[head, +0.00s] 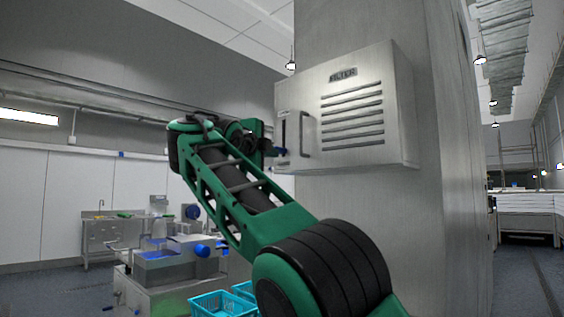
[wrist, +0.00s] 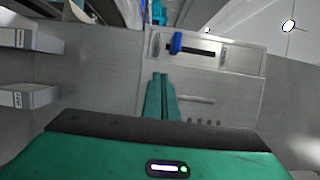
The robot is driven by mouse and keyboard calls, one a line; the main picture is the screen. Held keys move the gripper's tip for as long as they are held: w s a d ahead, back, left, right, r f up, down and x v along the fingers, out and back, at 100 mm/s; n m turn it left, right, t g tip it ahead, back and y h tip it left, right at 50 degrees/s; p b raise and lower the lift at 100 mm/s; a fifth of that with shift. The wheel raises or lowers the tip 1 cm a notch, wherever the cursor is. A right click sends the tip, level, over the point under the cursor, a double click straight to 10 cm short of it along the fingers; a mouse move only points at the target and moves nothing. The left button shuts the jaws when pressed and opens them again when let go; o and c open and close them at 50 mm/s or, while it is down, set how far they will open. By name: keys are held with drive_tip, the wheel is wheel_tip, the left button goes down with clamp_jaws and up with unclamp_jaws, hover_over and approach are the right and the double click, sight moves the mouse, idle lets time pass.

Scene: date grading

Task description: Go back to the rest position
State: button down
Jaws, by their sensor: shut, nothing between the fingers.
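My gripper (wrist: 160,76) shows in the wrist view with its two green fingers together and nothing between them. It points at a grey metal filter box (wrist: 225,75). A dark slot with a blue knob (wrist: 176,43) lies beyond the fingertips, and the fingers appear apart from it. In the head view my green and black arm is raised and reaches to the left side of the filter box (head: 390,110), which is marked "FILTER" and has several vent slots. A bar handle (head: 305,135) is on its front. The fingertips are hard to make out in the head view.
The box is fixed to a large metal column (head: 345,220). Left of my arm stand a machine with a blue tray (head: 165,258) and a sink bench (head: 100,240). Turquoise crates (head: 222,304) sit low in front. An open aisle lies at the far right.

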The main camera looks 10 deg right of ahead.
drive_tip(key=shift+s+a, duration=0.9)
drive_tip(key=shift+a, duration=0.3)
drive_tip(key=shift+d+f, duration=0.1)
drive_tip(key=shift+d, duration=0.05)
